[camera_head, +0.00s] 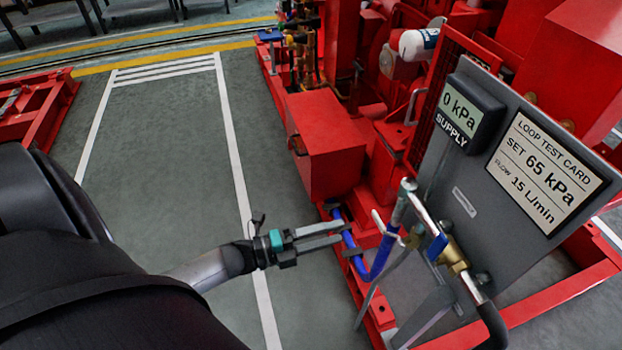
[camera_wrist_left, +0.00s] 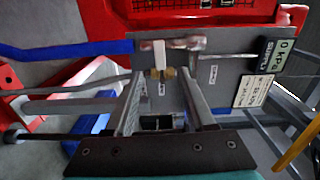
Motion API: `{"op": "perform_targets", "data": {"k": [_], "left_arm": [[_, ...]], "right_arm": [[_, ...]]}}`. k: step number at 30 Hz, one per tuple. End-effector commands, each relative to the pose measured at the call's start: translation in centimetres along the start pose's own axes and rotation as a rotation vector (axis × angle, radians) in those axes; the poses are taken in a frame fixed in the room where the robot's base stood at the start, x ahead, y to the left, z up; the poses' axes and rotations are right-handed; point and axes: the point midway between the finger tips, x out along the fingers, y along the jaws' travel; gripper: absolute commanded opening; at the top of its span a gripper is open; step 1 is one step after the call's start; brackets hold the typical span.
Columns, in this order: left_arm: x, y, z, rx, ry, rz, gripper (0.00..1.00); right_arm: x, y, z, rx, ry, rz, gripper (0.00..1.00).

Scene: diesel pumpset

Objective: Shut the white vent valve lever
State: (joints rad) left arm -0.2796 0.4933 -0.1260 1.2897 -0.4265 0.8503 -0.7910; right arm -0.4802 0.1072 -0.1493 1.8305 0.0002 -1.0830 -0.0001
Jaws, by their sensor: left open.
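The white vent valve lever (camera_head: 380,222) is a short white handle beside the blue hose, left of the grey panel. In the left wrist view the white lever (camera_wrist_left: 159,53) stands upright in the picture above a small brass valve (camera_wrist_left: 160,73), ahead of the space between my fingers. My left gripper (camera_head: 341,234) is open and empty, left of the lever and apart from it, with fingers pointing toward it. Its two fingers (camera_wrist_left: 160,85) also show in the left wrist view. My right gripper is not in view.
A blue hose (camera_head: 381,258) hangs near my fingertips. A blue-handled brass valve (camera_head: 452,256) is to the right. The grey panel (camera_head: 477,195) carries a display reading 0 kPa (camera_head: 461,107) and a test card (camera_head: 546,172). The floor (camera_head: 170,150) to the left is clear.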

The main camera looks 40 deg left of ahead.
Motion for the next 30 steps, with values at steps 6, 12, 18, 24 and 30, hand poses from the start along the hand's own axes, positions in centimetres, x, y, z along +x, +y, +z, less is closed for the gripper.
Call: {"op": "perform_targets", "data": {"k": [6, 12, 18, 24, 30], "left_arm": [[-3.3, 0.0, 0.0, 0.000, 0.000, 0.002, 0.55], [-4.1, 0.0, 0.0, 0.001, -0.001, 0.000, 0.55], [-4.1, 0.0, 0.0, 0.001, 0.000, 0.000, 0.55], [-4.1, 0.0, 0.0, 0.000, 0.000, 0.000, 0.55], [-4.1, 0.7, 0.4, -0.044, -0.038, 0.023, 0.55]], "right_arm": [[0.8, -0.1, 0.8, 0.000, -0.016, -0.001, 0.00], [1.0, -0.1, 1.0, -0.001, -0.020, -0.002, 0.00], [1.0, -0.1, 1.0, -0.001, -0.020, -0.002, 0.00], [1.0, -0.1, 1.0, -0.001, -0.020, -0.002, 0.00], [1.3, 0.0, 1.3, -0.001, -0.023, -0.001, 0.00]]}}
